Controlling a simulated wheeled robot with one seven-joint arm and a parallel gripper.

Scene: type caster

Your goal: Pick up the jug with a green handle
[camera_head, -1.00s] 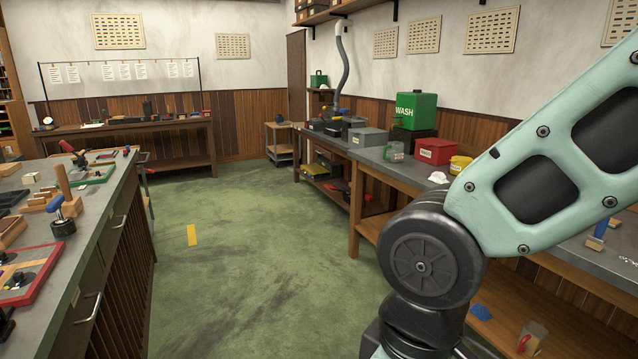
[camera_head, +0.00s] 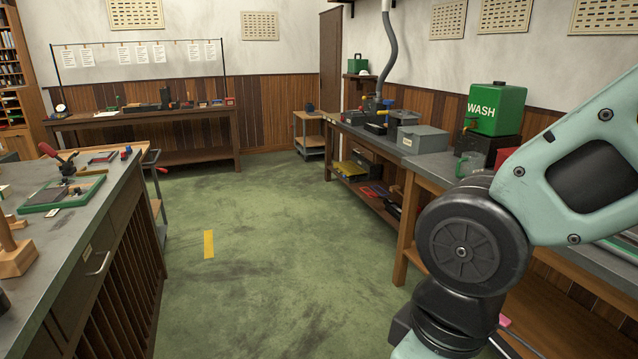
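A clear jug (camera_head: 468,165) with what looks like a green handle stands on the right-hand workbench (camera_head: 432,170), in front of the green WASH container (camera_head: 496,110). My arm's links cover the bench just to the right of the jug and come close to its lower edge in the picture. My gripper is out of view, so its opening and anything in it are hidden.
Grey boxes (camera_head: 424,139) stand left of the jug on the bench. A left workbench (camera_head: 108,215) holds tools and a green tray. Green floor (camera_head: 270,270) lies clear between the benches. A back table (camera_head: 130,125) and a small trolley (camera_head: 309,137) stand beyond.

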